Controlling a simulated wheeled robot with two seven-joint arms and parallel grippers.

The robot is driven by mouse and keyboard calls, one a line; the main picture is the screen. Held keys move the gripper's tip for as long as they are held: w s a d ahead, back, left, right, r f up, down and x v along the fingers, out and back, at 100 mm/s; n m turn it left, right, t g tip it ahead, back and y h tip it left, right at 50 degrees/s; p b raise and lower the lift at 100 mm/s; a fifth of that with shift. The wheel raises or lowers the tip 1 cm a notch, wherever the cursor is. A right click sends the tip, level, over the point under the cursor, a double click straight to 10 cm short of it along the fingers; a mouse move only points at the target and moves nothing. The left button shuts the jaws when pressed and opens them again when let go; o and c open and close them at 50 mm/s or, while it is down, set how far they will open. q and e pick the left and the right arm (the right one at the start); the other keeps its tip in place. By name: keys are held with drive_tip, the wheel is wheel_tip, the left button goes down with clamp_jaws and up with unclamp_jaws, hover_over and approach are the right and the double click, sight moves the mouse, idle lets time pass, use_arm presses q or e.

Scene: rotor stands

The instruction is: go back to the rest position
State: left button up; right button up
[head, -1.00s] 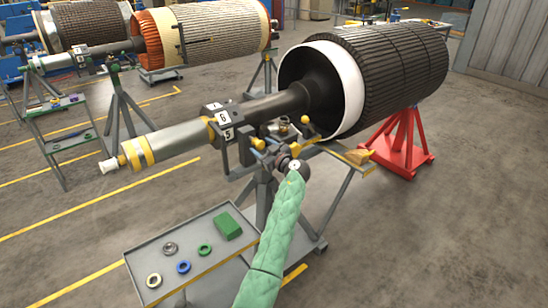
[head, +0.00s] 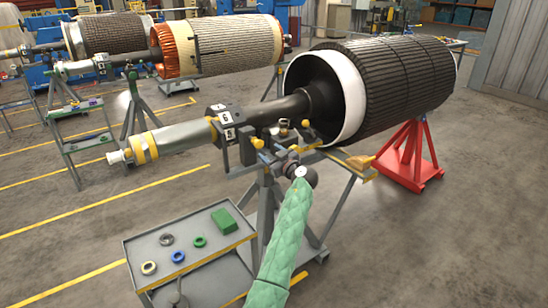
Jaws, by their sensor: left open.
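My left arm in its green padded sleeve reaches up from the bottom edge to the near rotor stand. My left gripper (head: 286,160) is small and dark at its end, in front of the stand's head. It is open; the fingers are hard to make out against the dark stand parts, and I cannot tell whether they touch anything. The near rotor (head: 395,85), a black ribbed drum with a white ring, rests with its shaft (head: 178,136) on the grey stand (head: 268,212). My right gripper is not in view.
A grey tray cart (head: 128,262) stands at the lower left with several rings and a green block (head: 224,221). A red stand (head: 408,155) is under the rotor's far end. More rotors (head: 225,45) stand behind. The floor at right is clear.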

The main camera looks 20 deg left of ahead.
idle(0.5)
use_arm(q)
drive_tip(key=s+d+f+m+g+h, duration=0.2)
drive_tip(key=s+d+f+m+h, duration=0.45)
drive_tip(key=s+f, duration=0.4)
drive_tip(key=s+d+f+m+g+h, duration=0.1)
drive_tip(key=s+d+f+m+h, duration=0.6)
drive_tip(key=s+f, duration=0.4)
drive_tip(key=s+f+g, duration=0.2)
drive_tip(key=s+f, duration=0.6)
drive_tip(key=s, duration=0.5)
drive_tip(key=s+f+m+g+h, duration=0.1)
drive_tip(key=s+f+g, duration=0.1)
drive_tip(key=s+f, duration=0.7)
drive_tip(key=s+a+f+m+g, duration=0.1)
drive_tip(key=s+f, duration=0.8)
drive_tip(key=s, duration=1)
drive_tip(key=shift+s+g+h, duration=0.25)
drive_tip(key=shift+g+h, duration=0.1)
drive_tip(key=shift+g, duration=0.45)
drive_tip(key=shift+a+f, duration=0.1)
